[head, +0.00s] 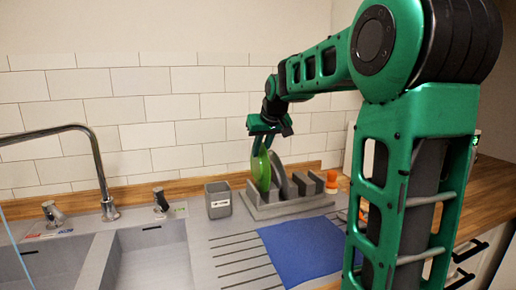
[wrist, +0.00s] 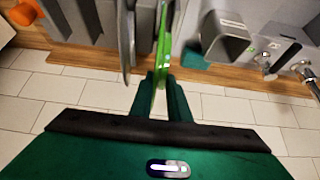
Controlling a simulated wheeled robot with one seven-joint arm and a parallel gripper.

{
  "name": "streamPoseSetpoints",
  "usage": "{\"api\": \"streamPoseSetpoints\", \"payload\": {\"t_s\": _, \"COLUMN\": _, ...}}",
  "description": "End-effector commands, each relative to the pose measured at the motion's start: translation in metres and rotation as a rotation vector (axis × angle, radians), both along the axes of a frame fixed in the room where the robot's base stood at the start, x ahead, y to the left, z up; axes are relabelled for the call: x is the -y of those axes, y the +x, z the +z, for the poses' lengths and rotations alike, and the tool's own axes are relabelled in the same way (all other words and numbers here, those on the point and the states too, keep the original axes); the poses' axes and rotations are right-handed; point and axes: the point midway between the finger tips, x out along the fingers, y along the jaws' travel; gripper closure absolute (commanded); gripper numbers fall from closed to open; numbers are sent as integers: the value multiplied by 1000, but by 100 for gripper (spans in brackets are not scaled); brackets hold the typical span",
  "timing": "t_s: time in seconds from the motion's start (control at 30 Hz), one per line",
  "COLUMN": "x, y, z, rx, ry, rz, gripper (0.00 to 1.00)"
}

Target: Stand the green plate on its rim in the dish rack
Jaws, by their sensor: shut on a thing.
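The green plate (head: 261,171) stands upright on edge at the left part of the grey dish rack (head: 295,208) in the head view. My gripper (head: 263,146) is above it, pointing down, shut on its upper rim. In the wrist view the green plate (wrist: 161,62) shows edge-on between the two fingers of my gripper (wrist: 160,82). A grey plate (head: 288,183) stands in the rack just right of the green one; the wrist view shows it close beside. Whether the green plate's lower rim touches the rack's base is hard to tell.
A grey square cup (head: 217,200) stands left of the rack. The sink (head: 150,262) and tap (head: 100,170) are further left. A blue cloth (head: 302,248) lies in front of the rack. An orange-topped object (head: 331,180) stands at its right end. The tiled wall is close behind.

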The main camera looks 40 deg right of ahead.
Motion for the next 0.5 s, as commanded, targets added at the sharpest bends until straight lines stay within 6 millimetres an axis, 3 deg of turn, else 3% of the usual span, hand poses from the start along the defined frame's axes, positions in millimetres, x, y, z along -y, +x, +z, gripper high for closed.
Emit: {"api": "streamPoseSetpoints", "payload": {"t_s": 0.5, "x": 2, "y": -1, "z": -26, "rx": 0, "ry": 1, "rz": -1, "gripper": 100}}
